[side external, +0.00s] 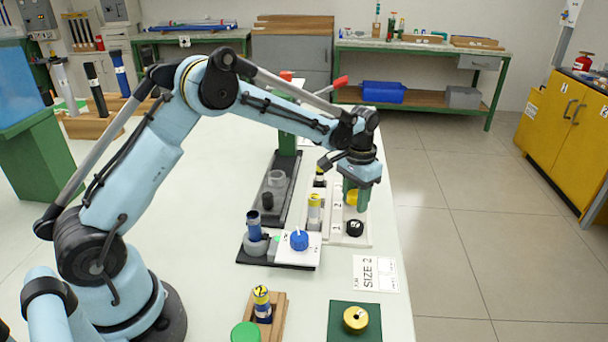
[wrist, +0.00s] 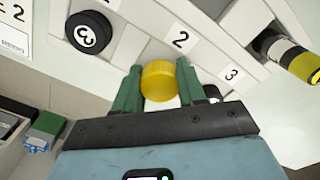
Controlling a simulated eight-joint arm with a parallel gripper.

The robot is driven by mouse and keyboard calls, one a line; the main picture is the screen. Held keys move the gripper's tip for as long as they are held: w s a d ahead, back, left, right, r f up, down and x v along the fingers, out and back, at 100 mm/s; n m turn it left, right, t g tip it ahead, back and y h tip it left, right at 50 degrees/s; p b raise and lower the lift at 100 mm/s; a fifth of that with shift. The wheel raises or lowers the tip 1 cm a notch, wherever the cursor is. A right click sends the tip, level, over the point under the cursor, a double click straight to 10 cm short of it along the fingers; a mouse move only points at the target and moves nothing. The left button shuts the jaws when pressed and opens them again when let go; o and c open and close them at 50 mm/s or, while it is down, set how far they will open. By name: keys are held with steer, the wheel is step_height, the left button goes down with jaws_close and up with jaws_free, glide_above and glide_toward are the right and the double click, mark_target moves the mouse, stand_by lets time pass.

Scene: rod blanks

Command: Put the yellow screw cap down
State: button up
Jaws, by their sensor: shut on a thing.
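The yellow screw cap (wrist: 158,84) sits between the two green fingers of my gripper (wrist: 158,76), which is shut on it. In the side view the cap (side external: 353,197) shows low between the fingers of my gripper (side external: 356,202), over the white tray (side external: 349,241). In the wrist view the tray's (wrist: 208,60) labels 2 and 3 lie just beyond the cap. I cannot tell whether the cap touches the tray.
A black cap marked 3 (side external: 355,228) sits on the tray, nearer the side camera. A yellow-banded rod (side external: 314,210) stands to the left. A blue cap (side external: 299,240) is on a white block. A gold cap (side external: 355,319) sits on a green mat.

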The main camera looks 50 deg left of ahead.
mark_target(356, 193)
steer(key=shift+f, duration=0.35)
steer(key=o, duration=1)
steer(key=shift+o, duration=0.3)
step_height(356, 193, up, 12)
steer(key=shift+r, duration=0.25)
steer(key=s+r+t, duration=0.2)
steer(key=s+r, duration=0.3)
steer(key=s+f+t, duration=0.2)
steer(key=s, duration=0.6)
steer(key=s+d+f+t, duration=0.1)
steer(key=s+f+t, duration=0.1)
steer(key=s, duration=0.6)
steer(key=shift+s+t, duration=0.35)
steer(key=shift+t, duration=0.25)
